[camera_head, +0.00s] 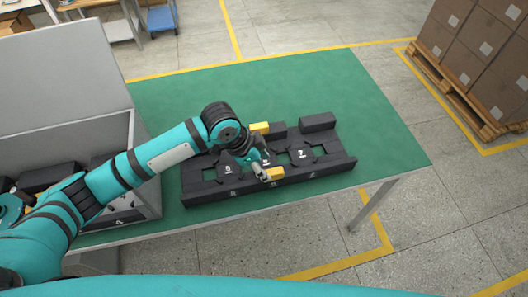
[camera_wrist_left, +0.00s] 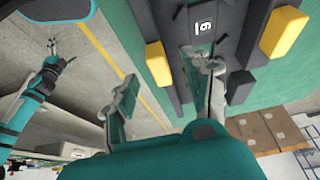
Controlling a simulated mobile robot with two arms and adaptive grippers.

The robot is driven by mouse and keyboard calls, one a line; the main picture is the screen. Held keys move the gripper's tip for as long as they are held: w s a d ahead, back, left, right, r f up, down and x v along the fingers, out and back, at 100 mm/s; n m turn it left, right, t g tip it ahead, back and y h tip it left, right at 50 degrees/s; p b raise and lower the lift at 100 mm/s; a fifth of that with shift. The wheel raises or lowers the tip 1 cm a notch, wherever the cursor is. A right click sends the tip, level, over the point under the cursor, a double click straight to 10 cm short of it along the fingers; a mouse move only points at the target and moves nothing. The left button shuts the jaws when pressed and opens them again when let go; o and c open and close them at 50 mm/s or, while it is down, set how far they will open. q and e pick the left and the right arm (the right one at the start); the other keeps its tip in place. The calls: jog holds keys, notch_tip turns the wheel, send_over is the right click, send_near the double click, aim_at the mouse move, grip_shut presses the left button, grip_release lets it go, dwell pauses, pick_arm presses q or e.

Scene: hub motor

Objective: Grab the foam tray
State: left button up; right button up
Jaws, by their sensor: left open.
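The foam tray (camera_head: 335,167) is a long black tray lying on the green table, with numbered cut-outs and yellow blocks on its near edge (camera_head: 275,173) and far side (camera_head: 259,128). My left gripper (camera_head: 264,172) is at the middle of the tray's near edge, by the near yellow block. In the left wrist view, its open fingers (camera_wrist_left: 165,95) are wide apart, one over the tray (camera_wrist_left: 235,20) and the other beyond its edge over the floor. Contact with the tray cannot be told. My right gripper (camera_wrist_left: 54,46) shows small at the left of the wrist view, away from the tray.
A grey bin (camera_head: 147,165) with black pieces inside stands at the table's left, under my left arm. The green table (camera_head: 385,125) is clear behind and right of the tray. Cartons on a pallet (camera_head: 480,60) stand on the floor at the far right.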

aim_at(272, 171)
pick_arm(q)
jog(key=shift+d+f+p, duration=0.3)
jog(key=shift+d+f, duration=0.1)
jog(key=shift+f, duration=0.05)
jog(key=d+f, duration=0.1)
jog(key=d+f+p, duration=0.1)
jog(key=f, duration=0.1)
jog(key=shift+w+d, duration=0.1)
jog(key=shift+w, duration=0.2)
jog(key=shift+d+f, duration=0.1)
jog(key=shift+f, duration=0.3)
grip_shut()
jog(key=shift+w, duration=0.1)
